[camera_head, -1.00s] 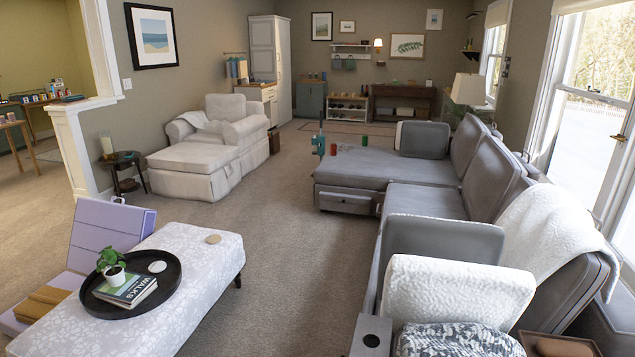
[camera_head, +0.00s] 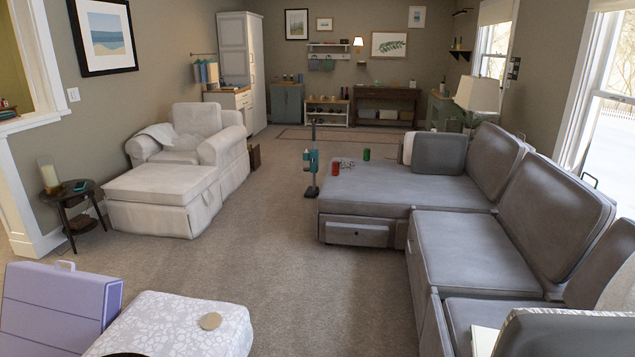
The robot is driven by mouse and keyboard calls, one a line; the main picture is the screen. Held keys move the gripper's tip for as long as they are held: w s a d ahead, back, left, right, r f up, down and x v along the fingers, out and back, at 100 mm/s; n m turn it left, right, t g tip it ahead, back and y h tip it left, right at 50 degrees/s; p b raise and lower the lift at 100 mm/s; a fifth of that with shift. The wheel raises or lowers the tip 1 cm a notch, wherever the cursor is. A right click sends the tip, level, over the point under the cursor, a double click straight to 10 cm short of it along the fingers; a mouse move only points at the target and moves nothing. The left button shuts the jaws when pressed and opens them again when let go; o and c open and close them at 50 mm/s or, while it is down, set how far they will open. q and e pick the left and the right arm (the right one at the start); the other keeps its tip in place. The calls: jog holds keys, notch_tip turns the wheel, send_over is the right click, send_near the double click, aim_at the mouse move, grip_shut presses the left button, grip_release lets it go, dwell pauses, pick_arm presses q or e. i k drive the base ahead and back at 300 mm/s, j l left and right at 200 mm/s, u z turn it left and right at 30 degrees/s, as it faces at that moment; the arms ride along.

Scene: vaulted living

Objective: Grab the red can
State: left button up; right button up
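A small red can (camera_head: 336,169) stands on the far left part of the grey sectional sofa (camera_head: 375,199), near its left edge. A small green can (camera_head: 366,155) stands behind it and to the right. A thin dark object, too small to make out, lies close by the red can. Neither of my grippers shows in the head view.
A teal upright device on a stand (camera_head: 311,162) is on the floor left of the sofa. A patterned ottoman (camera_head: 175,326) and a lilac case (camera_head: 60,308) are at the lower left. A white armchair (camera_head: 190,160) stands at left. Carpet (camera_head: 265,260) between them is clear.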

aim_at(335, 165)
jog(key=i+j+z, duration=0.1)
jog(key=i, duration=0.75)
jog(key=i+j, duration=0.15)
jog(key=i, duration=0.7)
jog(key=i+z, duration=0.2)
jog(key=i, duration=1.45)
jog(key=i+j, duration=0.35)
jog(key=i, duration=0.2)
jog(key=i+j, duration=0.35)
jog(key=i, duration=0.25)
jog(key=i+j+z, duration=0.25)
jog(key=i, duration=0.3)
jog(key=i+j+z, duration=0.2)
jog(key=i+j, duration=0.3)
jog(key=z, duration=1.1)
